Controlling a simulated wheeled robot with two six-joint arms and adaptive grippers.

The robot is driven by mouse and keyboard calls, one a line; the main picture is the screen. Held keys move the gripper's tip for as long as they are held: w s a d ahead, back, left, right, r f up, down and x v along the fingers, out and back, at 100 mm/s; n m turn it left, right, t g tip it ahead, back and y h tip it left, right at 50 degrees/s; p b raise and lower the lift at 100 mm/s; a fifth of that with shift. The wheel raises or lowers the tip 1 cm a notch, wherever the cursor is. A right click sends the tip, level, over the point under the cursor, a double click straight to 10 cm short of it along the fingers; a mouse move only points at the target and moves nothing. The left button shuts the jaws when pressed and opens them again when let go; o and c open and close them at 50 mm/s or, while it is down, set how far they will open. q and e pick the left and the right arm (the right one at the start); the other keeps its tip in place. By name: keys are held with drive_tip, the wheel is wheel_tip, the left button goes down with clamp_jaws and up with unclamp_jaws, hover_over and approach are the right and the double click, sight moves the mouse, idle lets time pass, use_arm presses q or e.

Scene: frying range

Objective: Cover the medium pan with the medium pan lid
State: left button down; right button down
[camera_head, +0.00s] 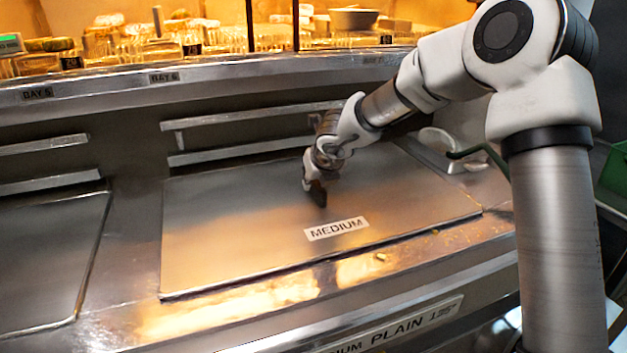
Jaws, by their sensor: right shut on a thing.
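The medium pan lid (235,228) is a broad flat steel sheet with a white MEDIUM label, lying over the middle bay of the range. The medium pan is not visible; the area under the lid is hidden. My right gripper (317,190) reaches in from the right, with its dark tip low at the lid's middle, behind the label. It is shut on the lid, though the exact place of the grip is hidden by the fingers. A small gap under the lid's front edge cannot be judged. My left gripper is not in view.
A similar steel lid (45,255) covers the bay at the left. Steel bars (245,116) run behind the lids. A ledge with a lit food display (215,45) stands at the back. A pale round item (440,140) sits at the back right. A green crate (614,180) is at the far right.

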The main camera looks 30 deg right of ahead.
drive_tip(key=shift+w+d, duration=0.15)
drive_tip(key=shift+a, duration=0.2)
drive_tip(key=shift+d+f+b, duration=0.1)
drive_tip(key=shift+f+b, duration=0.2)
drive_tip(key=shift+f, duration=0.15)
drive_tip(key=shift+s+f, duration=0.1)
drive_tip(key=shift+s, duration=0.1)
drive_tip(key=c, duration=0.8)
unclamp_jaws()
drive_tip(key=shift+f, duration=0.1)
drive_tip(key=shift+r, duration=0.2)
